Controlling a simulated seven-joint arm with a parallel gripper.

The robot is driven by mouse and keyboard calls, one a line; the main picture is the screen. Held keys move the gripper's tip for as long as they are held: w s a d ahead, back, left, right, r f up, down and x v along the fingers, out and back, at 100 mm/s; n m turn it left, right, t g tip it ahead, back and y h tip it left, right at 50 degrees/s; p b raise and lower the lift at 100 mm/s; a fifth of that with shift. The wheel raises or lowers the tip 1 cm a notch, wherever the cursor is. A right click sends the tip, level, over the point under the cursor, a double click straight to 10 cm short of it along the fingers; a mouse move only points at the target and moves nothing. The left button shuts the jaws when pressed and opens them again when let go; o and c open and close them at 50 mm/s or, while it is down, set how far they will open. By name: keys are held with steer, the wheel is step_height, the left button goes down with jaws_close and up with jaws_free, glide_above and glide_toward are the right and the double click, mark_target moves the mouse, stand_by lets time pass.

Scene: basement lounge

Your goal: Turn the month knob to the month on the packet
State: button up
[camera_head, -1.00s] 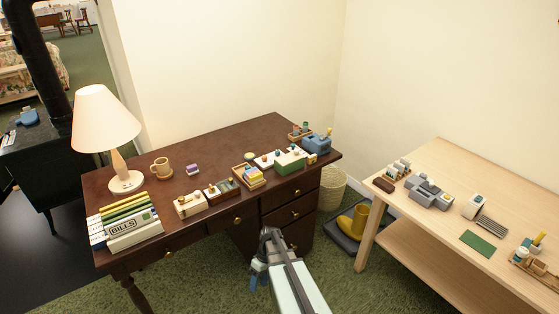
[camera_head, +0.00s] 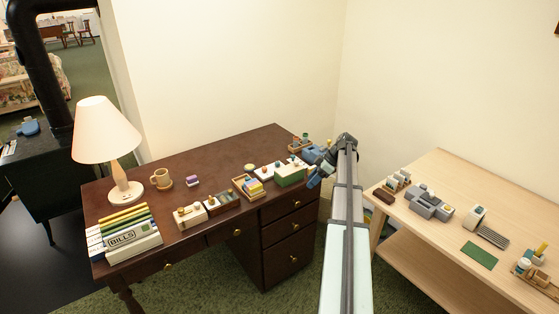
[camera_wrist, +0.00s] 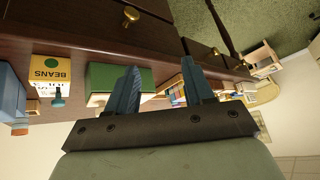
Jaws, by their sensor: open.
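A yellow and white packet marked BEANS (camera_wrist: 50,69) stands near the desk's edge at left in the wrist view. I cannot tell which knob is the month knob. A cream block with round knobs (camera_head: 190,216) sits on the desk's front. My gripper (camera_head: 317,180) is open and empty at the desk's right end; its two blue fingers show apart in the wrist view (camera_wrist: 163,70). It hides part of a blue box (camera_head: 313,154) in the head view.
The dark desk (camera_head: 225,160) also holds a green-fronted box (camera_head: 291,174), a wooden tray of small blocks (camera_head: 248,187), a BILLS file box (camera_head: 130,238), a mug (camera_head: 161,179) and a lamp (camera_head: 105,135). A pale table (camera_head: 450,175) with grey devices stands at right.

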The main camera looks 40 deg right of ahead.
steer(key=w+d+r+n, duration=0.2)
steer(key=w+d+r, duration=0.3)
steer(key=w, duration=0.1)
steer(key=n+g+h, duration=0.1)
steer(key=n+g, duration=0.2)
steer(key=n, duration=0.2)
glide_toward(277, 165)
steer(key=x, duration=0.7)
steer(key=shift+w+d+f, duration=0.25)
steer(key=shift+w+d, duration=0.1)
steer(key=shift+w, duration=0.1)
jaws_close()
